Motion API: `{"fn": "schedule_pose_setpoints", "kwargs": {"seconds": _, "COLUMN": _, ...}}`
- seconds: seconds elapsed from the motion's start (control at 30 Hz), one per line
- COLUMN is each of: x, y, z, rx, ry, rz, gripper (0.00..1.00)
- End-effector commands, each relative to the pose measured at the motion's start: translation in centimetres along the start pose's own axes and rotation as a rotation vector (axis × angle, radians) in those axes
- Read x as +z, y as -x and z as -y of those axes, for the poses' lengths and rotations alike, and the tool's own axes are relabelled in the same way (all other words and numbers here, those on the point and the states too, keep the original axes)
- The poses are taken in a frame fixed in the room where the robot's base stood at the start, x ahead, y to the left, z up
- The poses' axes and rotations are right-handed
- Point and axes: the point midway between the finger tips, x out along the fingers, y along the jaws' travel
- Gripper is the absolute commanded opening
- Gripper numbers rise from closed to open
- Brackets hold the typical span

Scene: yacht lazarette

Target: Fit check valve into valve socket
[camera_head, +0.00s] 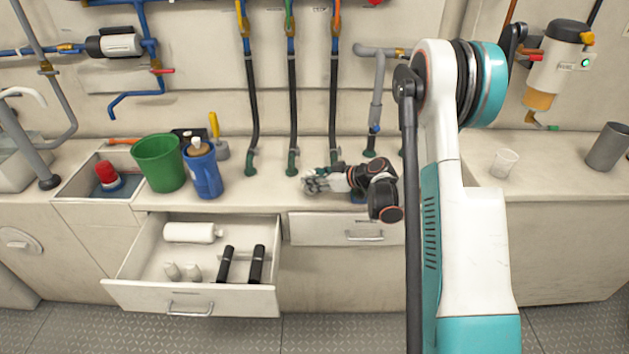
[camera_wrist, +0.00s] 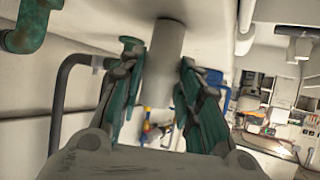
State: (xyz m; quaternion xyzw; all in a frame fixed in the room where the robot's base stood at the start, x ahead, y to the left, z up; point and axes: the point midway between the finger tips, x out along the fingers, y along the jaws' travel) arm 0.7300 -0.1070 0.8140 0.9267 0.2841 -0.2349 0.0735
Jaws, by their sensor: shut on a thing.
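My gripper (camera_head: 318,183) is low over the counter, right of the blue jug and in front of the hose ends, with its fingers towards the left. In the wrist view my gripper (camera_wrist: 155,105) has its green fingers on both sides of a smooth grey cylinder (camera_wrist: 170,40), and it is shut on it. This cylinder looks like the check valve, but I cannot be sure. I cannot make it out in the head view.
A green bucket (camera_head: 158,163) and a blue jug (camera_head: 204,171) stand left on the counter (camera_head: 262,190). An open drawer (camera_head: 190,297) below holds white bottles and black cylinders. Several hoses (camera_head: 292,110) come down behind my gripper. A clear cup (camera_head: 503,163) stands right.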

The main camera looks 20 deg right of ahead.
Motion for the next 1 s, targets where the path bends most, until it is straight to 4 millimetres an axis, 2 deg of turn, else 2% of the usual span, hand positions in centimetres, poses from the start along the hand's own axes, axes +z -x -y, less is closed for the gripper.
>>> {"fn": "schedule_pose_setpoints", "kwargs": {"seconds": 0.07, "x": 0.2, "y": -0.1, "z": 0.0, "rx": 0.000, "ry": 0.000, "rz": 0.000, "gripper": 0.07}}
{"fn": "schedule_pose_setpoints", "kwargs": {"seconds": 0.1, "x": 0.2, "y": -0.1, "z": 0.0, "rx": 0.000, "ry": 0.000, "rz": 0.000, "gripper": 0.36}}
{"fn": "schedule_pose_setpoints", "kwargs": {"seconds": 0.17, "x": 0.2, "y": -0.1, "z": 0.0, "rx": 0.000, "ry": 0.000, "rz": 0.000, "gripper": 0.50}}
{"fn": "schedule_pose_setpoints", "kwargs": {"seconds": 0.2, "x": 0.2, "y": -0.1, "z": 0.0, "rx": 0.000, "ry": 0.000, "rz": 0.000, "gripper": 0.52}}
{"fn": "schedule_pose_setpoints", "kwargs": {"seconds": 0.6, "x": -0.1, "y": 0.2, "z": 0.0, "rx": 0.000, "ry": 0.000, "rz": 0.000, "gripper": 0.52}}
{"fn": "schedule_pose_setpoints", "kwargs": {"seconds": 0.77, "x": -0.2, "y": 2.6, "z": -0.1, "rx": 0.003, "ry": -0.001, "rz": 0.000, "gripper": 0.52}}
{"fn": "schedule_pose_setpoints", "kwargs": {"seconds": 1.0, "x": -0.3, "y": 7.7, "z": -0.1, "rx": 0.004, "ry": -0.002, "rz": 0.000, "gripper": 0.52}}
